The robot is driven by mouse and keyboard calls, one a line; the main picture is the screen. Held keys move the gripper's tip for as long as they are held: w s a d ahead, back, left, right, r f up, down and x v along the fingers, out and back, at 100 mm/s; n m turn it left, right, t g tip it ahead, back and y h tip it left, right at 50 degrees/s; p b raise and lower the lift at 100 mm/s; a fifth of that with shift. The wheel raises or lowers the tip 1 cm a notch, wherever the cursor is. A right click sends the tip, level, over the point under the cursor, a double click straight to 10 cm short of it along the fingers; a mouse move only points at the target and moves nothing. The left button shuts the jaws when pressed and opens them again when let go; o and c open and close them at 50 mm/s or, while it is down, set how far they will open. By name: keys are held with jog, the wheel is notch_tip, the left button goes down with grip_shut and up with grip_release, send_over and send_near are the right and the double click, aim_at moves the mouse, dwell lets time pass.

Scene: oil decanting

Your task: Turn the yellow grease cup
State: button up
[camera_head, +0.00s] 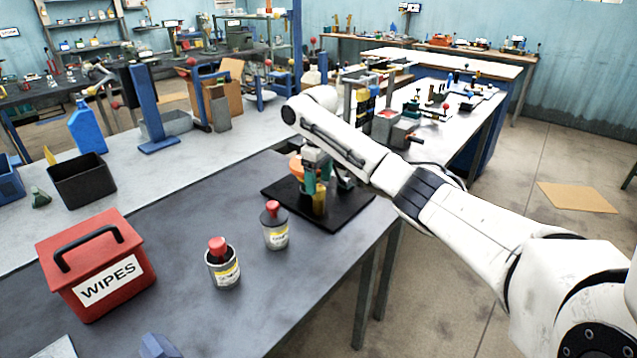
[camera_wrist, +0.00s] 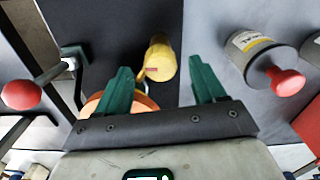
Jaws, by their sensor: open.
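The yellow grease cup (camera_head: 319,205) stands on the black base plate (camera_head: 345,217) at the near table's far right corner. In the wrist view the yellow cup (camera_wrist: 161,58) lies between the green fingertips, with a gap to the right finger. The left finger is close to it; I cannot tell whether they touch. My gripper (camera_head: 316,180) is open, pointing down over the plate. It also shows in the wrist view (camera_wrist: 158,68). An orange round part (camera_wrist: 142,105) is partly hidden behind the left finger.
A crank with a red knob (camera_wrist: 21,95) is left in the wrist view. Two red-capped containers (camera_head: 223,266) (camera_head: 276,228) stand left of the plate. A red wipes box (camera_head: 95,268) is farther left. The grey tabletop (camera_head: 180,222) between is clear.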

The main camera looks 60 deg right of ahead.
jog(key=shift+f, duration=0.7)
jog(key=shift+c, duration=0.3)
jog(key=c, duration=1)
jog(key=shift+r+p, duration=0.1)
jog(key=shift+p, duration=0.35)
jog(key=shift+a+r+m+p, duration=0.1)
jog(key=shift+m+p, duration=0.5)
jog(key=shift+p, duration=0.25)
jog(key=m+p, duration=0.2)
jog(key=p, duration=0.1)
jog(key=m+p, duration=0.3)
jog(key=m, duration=0.2)
jog(key=shift+m, duration=0.4)
jog(key=shift+f+p, duration=0.2)
jog(key=shift+p, duration=0.1)
